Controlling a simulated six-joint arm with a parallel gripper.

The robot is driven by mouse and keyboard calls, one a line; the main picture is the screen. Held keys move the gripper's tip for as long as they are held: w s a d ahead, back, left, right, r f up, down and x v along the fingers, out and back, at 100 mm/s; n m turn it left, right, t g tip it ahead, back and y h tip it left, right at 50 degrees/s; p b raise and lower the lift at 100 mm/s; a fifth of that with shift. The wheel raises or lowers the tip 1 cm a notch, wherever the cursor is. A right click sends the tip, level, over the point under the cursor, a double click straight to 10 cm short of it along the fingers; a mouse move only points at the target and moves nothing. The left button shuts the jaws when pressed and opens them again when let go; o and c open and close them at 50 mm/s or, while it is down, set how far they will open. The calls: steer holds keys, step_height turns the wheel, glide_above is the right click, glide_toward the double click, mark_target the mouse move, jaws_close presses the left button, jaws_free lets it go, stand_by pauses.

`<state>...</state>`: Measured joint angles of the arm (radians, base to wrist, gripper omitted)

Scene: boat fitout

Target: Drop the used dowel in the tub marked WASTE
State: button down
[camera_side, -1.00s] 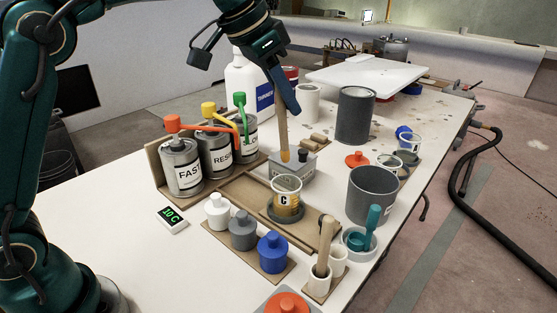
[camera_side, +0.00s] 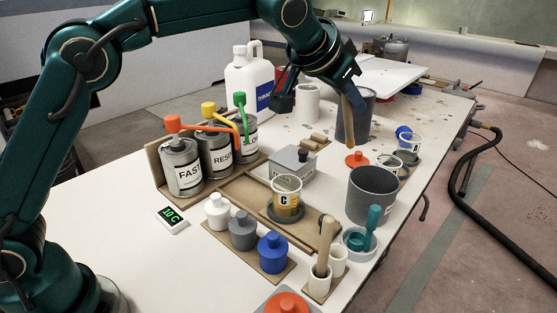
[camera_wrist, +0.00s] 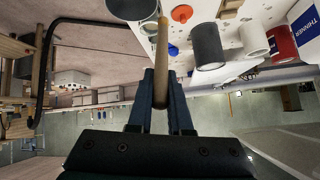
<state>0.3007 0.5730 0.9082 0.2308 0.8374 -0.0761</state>
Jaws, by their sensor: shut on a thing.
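My gripper (camera_side: 344,84) is shut on the used dowel (camera_side: 350,115), a tan stick that hangs down from the jaws, slightly tilted. The wrist view also shows the dowel (camera_wrist: 162,55) between the two fingers (camera_wrist: 161,82). One dark grey tub (camera_side: 366,112) stands at the back; the dowel overlaps its front in the side view. A second grey tub (camera_side: 373,198) stands nearer, to the lower right of the dowel. I can read no WASTE mark on either tub. The dowel's lower end appears near an orange-red lid (camera_side: 356,160).
A cup marked C (camera_side: 286,197) stands on a wooden tray left of the nearer tub. A teal-handled tool (camera_side: 373,220) stands in a small pot. Pump cans (camera_side: 184,168) and a white thinner jug (camera_side: 243,85) are to the left. Clear cups (camera_side: 408,146) stand to the right.

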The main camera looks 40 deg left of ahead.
steer(key=shift+m+t+h, duration=0.6)
steer(key=shift+m+h, duration=0.1)
steer(key=shift+m, duration=0.1)
steer(key=d, duration=0.1)
steer(key=s+d+f, duration=0.1)
steer(key=d, duration=0.3)
steer(key=shift+s+d+f, duration=0.1)
steer(key=shift+s+f, duration=0.05)
steer(key=shift+s, duration=0.15)
steer(key=shift+w+f, duration=0.5)
steer(key=shift+f, duration=0.85)
steer(key=shift+w+f, duration=0.55)
steer(key=shift+f, duration=0.75)
steer(key=shift+w+f, duration=0.5)
steer(key=shift+f, duration=0.85)
